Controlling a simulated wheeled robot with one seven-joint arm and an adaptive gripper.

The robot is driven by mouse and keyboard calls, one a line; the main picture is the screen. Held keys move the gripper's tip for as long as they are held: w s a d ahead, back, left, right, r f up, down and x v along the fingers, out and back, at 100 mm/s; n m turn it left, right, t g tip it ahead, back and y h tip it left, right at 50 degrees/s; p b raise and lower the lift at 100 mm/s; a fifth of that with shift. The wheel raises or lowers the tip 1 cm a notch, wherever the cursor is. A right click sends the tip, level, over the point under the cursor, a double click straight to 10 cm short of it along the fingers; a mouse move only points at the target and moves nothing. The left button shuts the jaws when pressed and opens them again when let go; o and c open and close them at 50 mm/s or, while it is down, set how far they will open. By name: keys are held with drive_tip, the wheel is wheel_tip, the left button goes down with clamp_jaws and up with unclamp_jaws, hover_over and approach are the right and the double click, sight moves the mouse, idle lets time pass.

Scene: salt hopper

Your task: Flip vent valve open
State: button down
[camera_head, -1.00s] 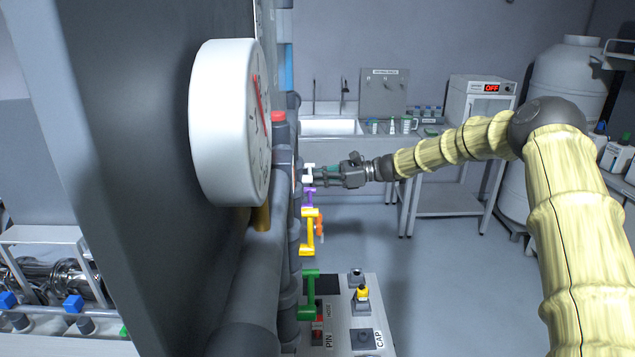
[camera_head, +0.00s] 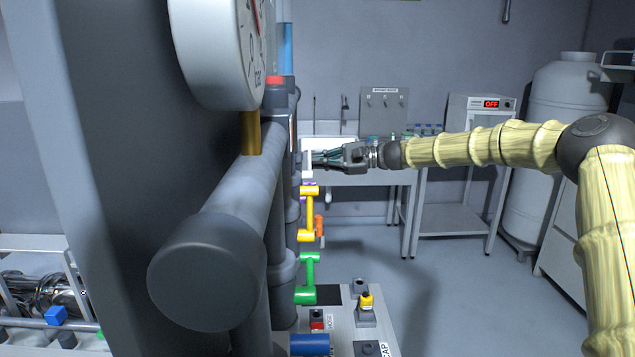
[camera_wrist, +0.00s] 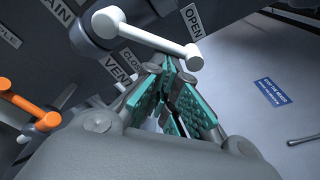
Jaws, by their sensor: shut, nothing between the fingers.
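The vent valve has a white handle (camera_wrist: 150,38), seen large in the wrist view beside the labels VENT (camera_wrist: 117,74), CLOSED and OPEN (camera_wrist: 193,22). The handle lies slanted, its free end near the OPEN label side; its exact setting is hard to tell. In the head view the white handle (camera_head: 307,160) is small, on the panel side, partly hidden by my fingers. My gripper (camera_head: 315,158) is shut and empty, its tips right at the handle. In the wrist view its teal-padded fingers (camera_wrist: 165,66) meet just below the handle bar; I cannot tell if they touch it.
Below the white handle, purple, yellow (camera_head: 309,213), green (camera_head: 307,280) and blue (camera_head: 309,345) handles stick out. An orange handle (camera_wrist: 27,101) shows in the wrist view. A large gauge (camera_head: 222,50) and thick grey pipe (camera_head: 205,270) stand close left. Floor to the right is clear.

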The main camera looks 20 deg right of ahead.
drive_tip(key=n+b, duration=0.1)
drive_tip(key=b, duration=0.1)
drive_tip(key=s+r+n+b, duration=0.1)
drive_tip(key=n+b, duration=0.1)
drive_tip(key=b, duration=0.1)
drive_tip(key=r+n+b, duration=0.1)
drive_tip(key=n+b, duration=0.1)
drive_tip(key=shift+s+a+t, duration=0.2)
drive_tip(key=shift+s+t, duration=0.05)
drive_tip(key=shift+t, duration=0.15)
drive_tip(key=s+r+n+b, duration=0.1)
drive_tip(key=b, duration=0.1)
drive_tip(key=s+r+n+b, duration=0.1)
drive_tip(key=n+b, duration=0.1)
drive_tip(key=shift+a+r+y, duration=0.2)
drive_tip(key=shift+a+y, duration=0.1)
drive_tip(key=shift+b, duration=0.3)
drive_tip(key=shift+r, duration=0.1)
drive_tip(key=w+d+p, duration=0.1)
drive_tip(key=w, duration=0.3)
drive_tip(key=b+v, duration=0.1)
drive_tip(key=v, duration=0.8)
drive_tip(key=shift+s+d+f, duration=0.15)
drive_tip(key=shift+s+f, duration=0.1)
drive_tip(key=shift+f, duration=0.05)
